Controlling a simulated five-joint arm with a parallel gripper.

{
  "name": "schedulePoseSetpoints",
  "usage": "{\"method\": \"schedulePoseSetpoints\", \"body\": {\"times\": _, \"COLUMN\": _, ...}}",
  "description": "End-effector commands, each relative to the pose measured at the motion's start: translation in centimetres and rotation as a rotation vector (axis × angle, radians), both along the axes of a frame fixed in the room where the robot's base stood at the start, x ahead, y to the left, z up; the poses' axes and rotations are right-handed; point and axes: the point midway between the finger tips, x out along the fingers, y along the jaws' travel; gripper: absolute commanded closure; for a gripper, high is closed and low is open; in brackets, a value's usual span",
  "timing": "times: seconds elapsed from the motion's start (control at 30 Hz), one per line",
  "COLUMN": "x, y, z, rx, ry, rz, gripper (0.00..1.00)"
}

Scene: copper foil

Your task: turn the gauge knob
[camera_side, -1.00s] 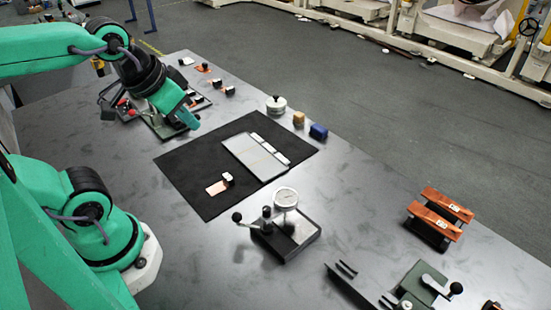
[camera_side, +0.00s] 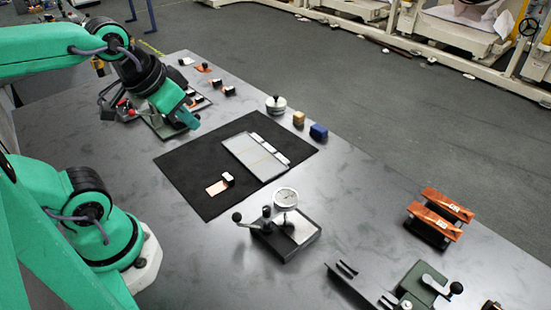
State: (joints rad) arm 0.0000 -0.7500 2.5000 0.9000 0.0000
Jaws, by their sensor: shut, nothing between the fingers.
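The gauge (camera_side: 285,199) has a round white dial and stands on a black block base (camera_side: 290,240) in front of the black mat. A black ball knob (camera_side: 237,217) sits on a lever at the left of this base. A darker knob-like part (camera_side: 266,211) stands between the lever and the dial. My gripper (camera_side: 190,122) is shut and empty, pointing down over the far left of the table, well away from the gauge. Its fingertips are small in this view.
A black mat (camera_side: 190,175) holds a grey plate (camera_side: 250,155) and a copper foil piece (camera_side: 216,187) with a white-topped block. A round weight (camera_side: 276,105), yellow block (camera_side: 298,118) and blue block (camera_side: 318,131) stand behind. Copper-topped blocks (camera_side: 440,208) and a green lever device (camera_side: 425,285) are at right.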

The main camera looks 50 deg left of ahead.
Motion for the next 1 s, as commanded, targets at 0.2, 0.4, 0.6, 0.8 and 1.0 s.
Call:
{"method": "schedulePoseSetpoints", "body": {"times": 0.2, "x": 0.0, "y": 0.0, "z": 0.0, "rx": 0.0, "ry": 0.0, "rz": 0.0, "gripper": 1.0}}
{"method": "schedulePoseSetpoints", "body": {"times": 0.4, "x": 0.0, "y": -0.1, "z": 0.0, "rx": -0.003, "ry": 0.002, "rz": 0.004, "gripper": 0.74}}
{"method": "schedulePoseSetpoints", "body": {"times": 0.6, "x": 0.5, "y": -0.6, "z": -0.2, "rx": -0.043, "ry": 0.026, "rz": 0.057, "gripper": 0.74}}
{"method": "schedulePoseSetpoints", "body": {"times": 0.8, "x": 1.6, "y": -2.0, "z": -0.7, "rx": -0.13, "ry": 0.089, "rz": 0.194, "gripper": 0.74}}
{"method": "schedulePoseSetpoints", "body": {"times": 1.0, "x": 3.0, "y": -4.0, "z": -1.6, "rx": -0.224, "ry": 0.172, "rz": 0.388, "gripper": 0.74}}
